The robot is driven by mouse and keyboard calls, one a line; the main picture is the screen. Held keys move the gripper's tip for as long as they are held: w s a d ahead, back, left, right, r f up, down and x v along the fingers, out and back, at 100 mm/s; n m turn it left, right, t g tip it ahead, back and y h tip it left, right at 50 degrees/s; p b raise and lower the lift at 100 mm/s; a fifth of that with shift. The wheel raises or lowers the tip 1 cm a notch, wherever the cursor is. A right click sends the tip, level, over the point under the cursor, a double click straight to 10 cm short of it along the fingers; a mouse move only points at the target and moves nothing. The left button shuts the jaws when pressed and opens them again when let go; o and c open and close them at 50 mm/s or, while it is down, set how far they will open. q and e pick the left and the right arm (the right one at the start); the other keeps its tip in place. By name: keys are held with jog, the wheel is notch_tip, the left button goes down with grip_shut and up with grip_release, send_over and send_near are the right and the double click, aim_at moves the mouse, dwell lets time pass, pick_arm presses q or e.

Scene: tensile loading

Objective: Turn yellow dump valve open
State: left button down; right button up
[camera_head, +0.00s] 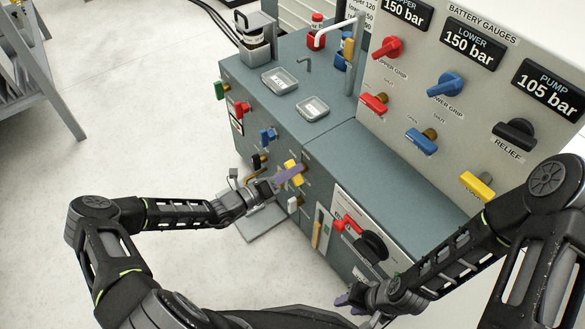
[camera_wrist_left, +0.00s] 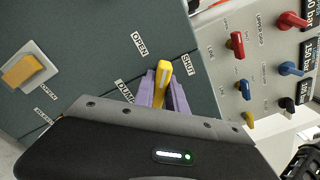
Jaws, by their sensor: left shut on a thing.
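The yellow dump valve handle (camera_head: 291,166) is on the front face of the grey-green console. My left gripper (camera_head: 287,176), with purple fingers, is at this handle. In the left wrist view the yellow handle (camera_wrist_left: 161,82) stands between the purple fingers (camera_wrist_left: 163,93), which are shut on it. The OPEN label (camera_wrist_left: 139,43) and SHUT label (camera_wrist_left: 187,65) show beside it, and the DUMP label (camera_wrist_left: 124,91) is partly hidden. The handle's tip lies nearer SHUT in this view. My right gripper (camera_head: 346,298) is low in front of the console, away from the valve; its finger gap is unclear.
Red (camera_head: 242,109) and blue (camera_head: 267,135) valve handles sit left of the dump valve. A red lever (camera_head: 347,224) and black knob (camera_head: 371,245) are to its right. The upright gauge panel (camera_head: 445,100) carries more handles. Open floor (camera_head: 130,150) lies left.

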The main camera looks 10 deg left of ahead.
pick_arm(q)
jog(key=n, duration=0.3)
jog(key=shift+a+f+n, duration=0.1)
jog(key=shift+n, duration=0.3)
jog(key=n, duration=0.4)
jog(key=shift+w+f, duration=0.1)
jog(key=shift+f, duration=0.05)
jog(key=c, duration=1.4)
grip_release()
jog(key=shift+o, duration=0.2)
jog(key=v, duration=0.8)
jog(key=shift+p, duration=0.45)
